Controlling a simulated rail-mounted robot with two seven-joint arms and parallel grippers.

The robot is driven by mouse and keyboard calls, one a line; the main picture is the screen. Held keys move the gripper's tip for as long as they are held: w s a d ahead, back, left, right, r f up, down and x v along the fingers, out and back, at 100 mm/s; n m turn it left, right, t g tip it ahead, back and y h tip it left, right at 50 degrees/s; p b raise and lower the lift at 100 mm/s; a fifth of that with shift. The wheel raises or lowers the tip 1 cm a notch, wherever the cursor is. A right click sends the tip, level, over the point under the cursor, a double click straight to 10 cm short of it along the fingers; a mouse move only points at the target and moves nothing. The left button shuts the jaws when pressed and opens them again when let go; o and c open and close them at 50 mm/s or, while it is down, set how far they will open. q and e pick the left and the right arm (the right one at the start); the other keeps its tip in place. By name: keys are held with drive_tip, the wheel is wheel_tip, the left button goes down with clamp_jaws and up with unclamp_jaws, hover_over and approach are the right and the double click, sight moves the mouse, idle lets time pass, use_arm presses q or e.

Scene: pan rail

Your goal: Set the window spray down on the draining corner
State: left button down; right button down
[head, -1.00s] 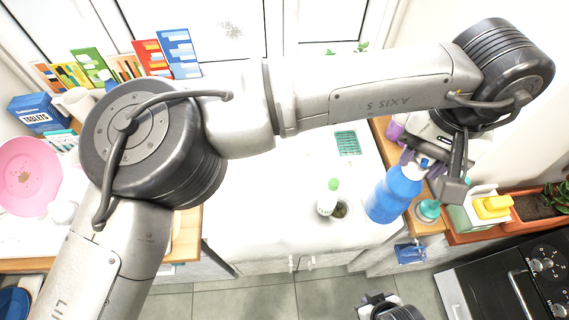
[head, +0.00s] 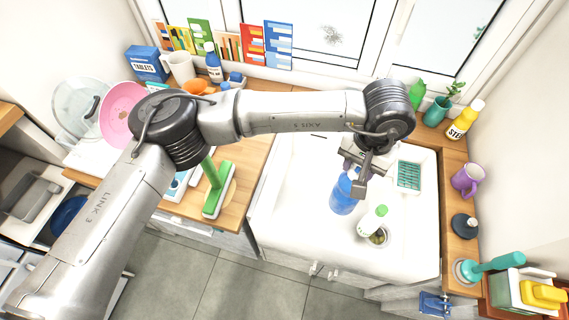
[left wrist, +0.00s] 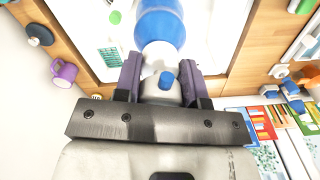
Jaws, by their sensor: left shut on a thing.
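The window spray, a blue bottle (head: 342,196) with a white neck, hangs in my left gripper (head: 356,172) over the white sink (head: 300,215). In the left wrist view the bottle (left wrist: 160,22) points away from me, with its white neck and blue nozzle between the two purple-padded fingers of the gripper (left wrist: 160,76). The gripper is shut on the neck. I cannot tell the gap between the bottle's base and the sink. No part is clearly marked as the draining corner; a pink plate (head: 122,112) and a glass lid stand on a white surface at left. My right gripper is not in view.
A green brush (head: 215,195) stands on the wooden counter at left. A purple mug (head: 466,180) sits at right.

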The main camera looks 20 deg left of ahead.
use_arm(q)
drive_tip(key=w+a+f+n+p, duration=0.1)
drive_tip(key=a+f+n, duration=0.1)
drive_tip(key=a, duration=0.5)
drive_tip(key=w+a+f+n+p, duration=0.1)
drive_tip(key=a+f+n, duration=0.1)
drive_tip(key=a, duration=0.6)
drive_tip(key=a+r+n, duration=0.1)
drive_tip(key=a+n, duration=0.2)
drive_tip(key=n, duration=0.8)
drive_tip(key=a+r+n, duration=0.1)
drive_tip(key=a+n, duration=0.3)
drive_tip(key=n, duration=0.8)
drive_tip(key=w+a+r+n, duration=0.1)
drive_tip(key=a+n, duration=0.3)
drive_tip(key=n, duration=0.8)
drive_tip(key=shift+a+r, duration=0.2)
drive_tip(key=shift+r, duration=0.25)
